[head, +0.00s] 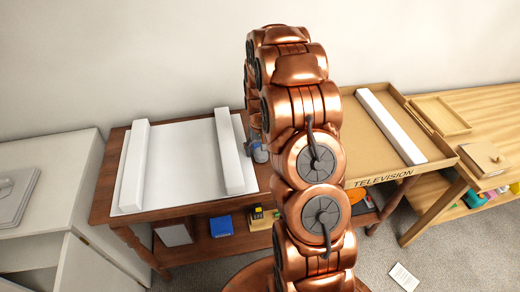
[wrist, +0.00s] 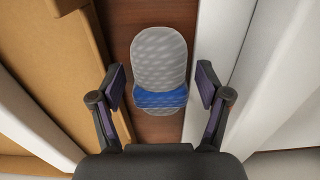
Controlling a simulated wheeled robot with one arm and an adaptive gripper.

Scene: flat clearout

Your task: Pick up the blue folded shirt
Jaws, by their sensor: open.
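A flat blue item (head: 221,226) lies on the lower shelf of the dark wooden table in the head view. It may be the blue folded shirt, but it is too small to tell. My gripper (wrist: 160,86) is open in the wrist view and hidden behind my arm in the head view. A grey patterned, rounded object with a blue band (wrist: 160,58) shows between the open fingers, over dark wood. I cannot tell whether the fingers touch it. A small grey-blue thing (head: 259,152) beside my arm in the head view appears to be the same object.
The dark table (head: 101,207) bears a white panel (head: 182,160) with two white bars. To its right is a cardboard tray marked TELEVISION (head: 386,178). A white cabinet (head: 80,180) stands at left, a light wooden table (head: 490,98) at right. A paper (head: 403,277) lies on the carpet.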

